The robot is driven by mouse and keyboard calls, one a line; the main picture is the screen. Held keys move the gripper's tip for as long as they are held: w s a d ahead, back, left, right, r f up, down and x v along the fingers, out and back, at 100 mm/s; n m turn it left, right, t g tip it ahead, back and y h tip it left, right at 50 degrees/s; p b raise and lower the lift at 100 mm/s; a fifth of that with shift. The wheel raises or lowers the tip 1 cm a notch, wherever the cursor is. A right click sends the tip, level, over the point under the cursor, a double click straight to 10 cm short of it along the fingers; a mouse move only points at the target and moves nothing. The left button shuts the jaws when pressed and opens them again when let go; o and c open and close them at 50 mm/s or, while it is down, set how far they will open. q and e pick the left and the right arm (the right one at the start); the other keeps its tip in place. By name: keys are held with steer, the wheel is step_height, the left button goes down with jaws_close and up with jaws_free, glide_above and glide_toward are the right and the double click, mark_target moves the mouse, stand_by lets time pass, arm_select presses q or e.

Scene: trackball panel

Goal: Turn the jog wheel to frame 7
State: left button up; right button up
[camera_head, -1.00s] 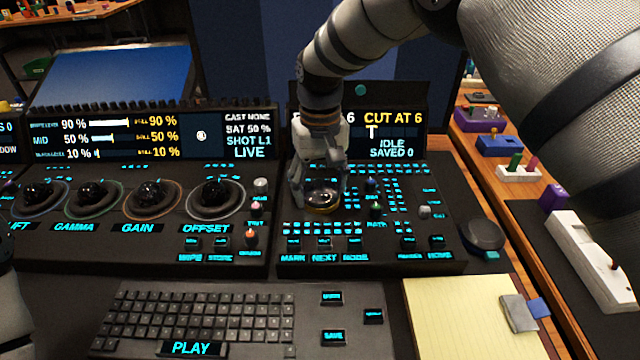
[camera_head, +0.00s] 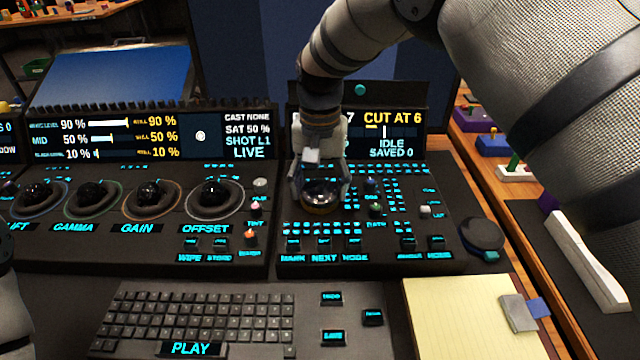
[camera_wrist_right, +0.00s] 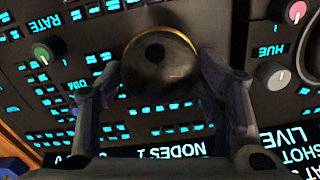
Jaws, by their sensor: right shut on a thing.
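The jog wheel (camera_head: 320,197) is a dark round knob with a brass-coloured rim on the right-hand panel. It also shows in the right wrist view (camera_wrist_right: 158,62), between the two fingers. My right gripper (camera_head: 319,190) comes down from above and is shut on the wheel, one finger on each side. The screen (camera_head: 392,133) behind it reads "CUT AT 6", "IDLE" and "SAVED 0". A white 7 shows at the screen's left part, and my right wrist hides what stands left of it. My left gripper is not in view; only part of my left arm is at the left edge.
Small knobs (camera_head: 375,209) and lit buttons stand close to the wheel. Trackballs (camera_head: 213,193) line the left panel. A keyboard (camera_head: 200,315) and a yellow notepad (camera_head: 465,315) lie in front. A dark round puck (camera_head: 482,234) is at the right.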

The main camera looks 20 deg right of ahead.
mark_target(320, 190)
stand_by(0.3)
steer(key=o, duration=1.1)
steer(key=shift+o, duration=0.2)
step_height(320, 190, up, 12)
